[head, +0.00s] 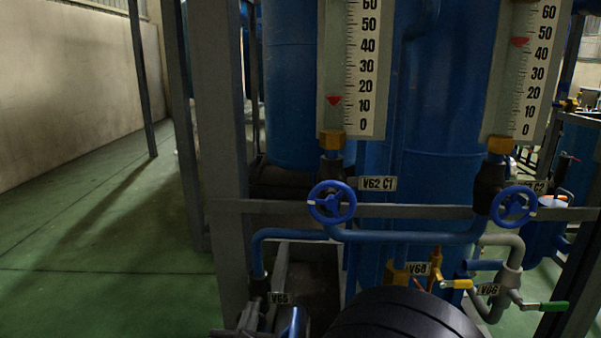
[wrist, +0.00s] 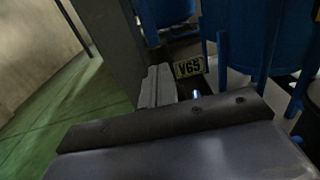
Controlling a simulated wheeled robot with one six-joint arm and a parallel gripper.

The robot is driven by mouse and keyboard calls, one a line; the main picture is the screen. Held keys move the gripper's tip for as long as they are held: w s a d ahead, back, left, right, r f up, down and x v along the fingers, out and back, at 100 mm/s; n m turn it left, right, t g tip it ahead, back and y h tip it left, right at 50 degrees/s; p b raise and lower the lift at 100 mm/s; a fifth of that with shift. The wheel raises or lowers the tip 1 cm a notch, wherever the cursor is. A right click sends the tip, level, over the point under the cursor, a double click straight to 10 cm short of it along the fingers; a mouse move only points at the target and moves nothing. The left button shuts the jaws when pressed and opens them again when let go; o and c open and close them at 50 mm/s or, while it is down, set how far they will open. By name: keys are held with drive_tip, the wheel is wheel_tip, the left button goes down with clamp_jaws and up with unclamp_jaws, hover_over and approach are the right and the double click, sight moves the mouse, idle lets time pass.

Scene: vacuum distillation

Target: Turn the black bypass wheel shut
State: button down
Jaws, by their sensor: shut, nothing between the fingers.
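The black bypass wheel itself cannot be made out clearly in either view. A dark valve body (head: 258,287) sits at the lower end of the blue pipe in the head view, beside the V65 tag (head: 278,298). The same tag shows tilted in the wrist view (wrist: 188,67). My gripper (wrist: 158,70) is shut and empty, its grey fingers together just left of the tag. My gripper's own body fills the bottom of the wrist view and hides what lies below. I cannot tell whether the fingers touch anything.
Two blue handwheels (head: 332,202) (head: 513,206) stand above a blue pipe (head: 400,237). A yellow lever (head: 457,284) and a green lever (head: 553,306) are at lower right. A grey post (head: 222,130) rises at left. Green floor (head: 100,230) is clear farther left.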

drive_tip(key=s, duration=0.6)
drive_tip(key=shift+a+r, duration=0.2)
drive_tip(key=shift+a, duration=0.05)
drive_tip(key=shift+d, duration=0.1)
